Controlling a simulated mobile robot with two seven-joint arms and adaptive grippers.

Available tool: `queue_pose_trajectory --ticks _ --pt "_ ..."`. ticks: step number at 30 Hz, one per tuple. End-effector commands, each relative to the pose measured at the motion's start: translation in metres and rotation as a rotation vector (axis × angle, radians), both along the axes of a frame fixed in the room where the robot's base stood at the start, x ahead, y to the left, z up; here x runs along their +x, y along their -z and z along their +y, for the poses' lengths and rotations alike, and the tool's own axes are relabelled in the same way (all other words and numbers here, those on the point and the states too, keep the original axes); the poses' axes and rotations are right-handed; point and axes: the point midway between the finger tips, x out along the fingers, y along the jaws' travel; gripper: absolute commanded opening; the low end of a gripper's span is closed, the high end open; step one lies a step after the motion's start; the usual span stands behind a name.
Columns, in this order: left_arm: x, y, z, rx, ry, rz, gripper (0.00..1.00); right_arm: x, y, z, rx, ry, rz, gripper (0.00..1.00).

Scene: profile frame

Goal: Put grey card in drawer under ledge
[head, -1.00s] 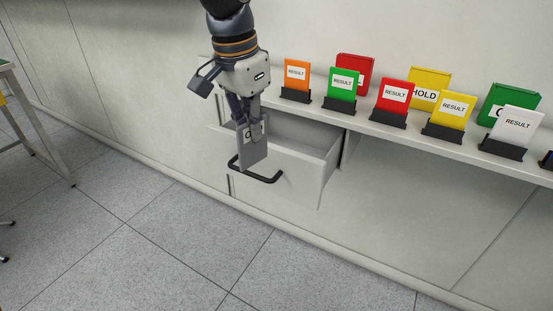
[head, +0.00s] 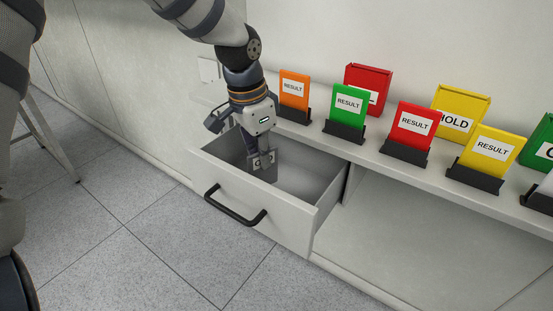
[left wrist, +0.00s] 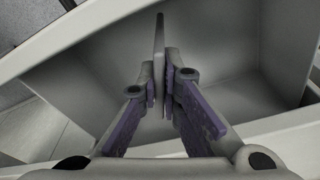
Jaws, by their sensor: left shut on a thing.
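The grey card (head: 267,171) is upright in the jaws of my left gripper (head: 262,157), inside the open drawer (head: 296,226) under the ledge (head: 395,165). In the left wrist view the card (left wrist: 159,45) shows edge-on between the two purple-padded fingers of the left gripper (left wrist: 165,88), which are shut on it. The drawer's pale interior (left wrist: 225,50) lies beyond the fingers. I cannot tell whether the card touches the drawer floor. My right gripper is in neither view.
On the ledge stand orange (head: 294,90), green (head: 347,106), red (head: 413,125) and yellow (head: 491,152) RESULT cards in dark holders. A red box (head: 367,85) and a yellow HOLD box (head: 459,112) stand behind them. The drawer's black handle (head: 233,208) sticks out over clear floor.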

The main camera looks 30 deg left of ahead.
Motion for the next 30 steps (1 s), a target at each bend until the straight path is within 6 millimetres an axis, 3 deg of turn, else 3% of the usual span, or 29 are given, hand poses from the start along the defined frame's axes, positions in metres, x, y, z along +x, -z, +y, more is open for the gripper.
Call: queue_pose_trajectory --ticks 1,3,10,24,25,30 --pt "-0.001 0.015 0.0 0.0 0.0 0.009 0.0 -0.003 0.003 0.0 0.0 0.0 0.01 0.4" --pt "0.0 0.024 0.0 0.0 -0.001 0.005 0.0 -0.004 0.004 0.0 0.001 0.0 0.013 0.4" --pt "0.044 0.026 -0.003 0.0 -0.002 0.005 0.0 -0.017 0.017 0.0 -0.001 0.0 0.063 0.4" --pt "0.04 0.036 -0.003 0.001 0.0 -0.003 0.0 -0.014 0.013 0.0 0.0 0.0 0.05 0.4" --pt "0.04 0.035 -0.003 0.0 0.0 -0.004 0.13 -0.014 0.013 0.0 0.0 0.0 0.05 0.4" --pt "0.04 0.035 -0.003 0.0 0.0 -0.004 0.14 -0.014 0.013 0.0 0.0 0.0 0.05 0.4"
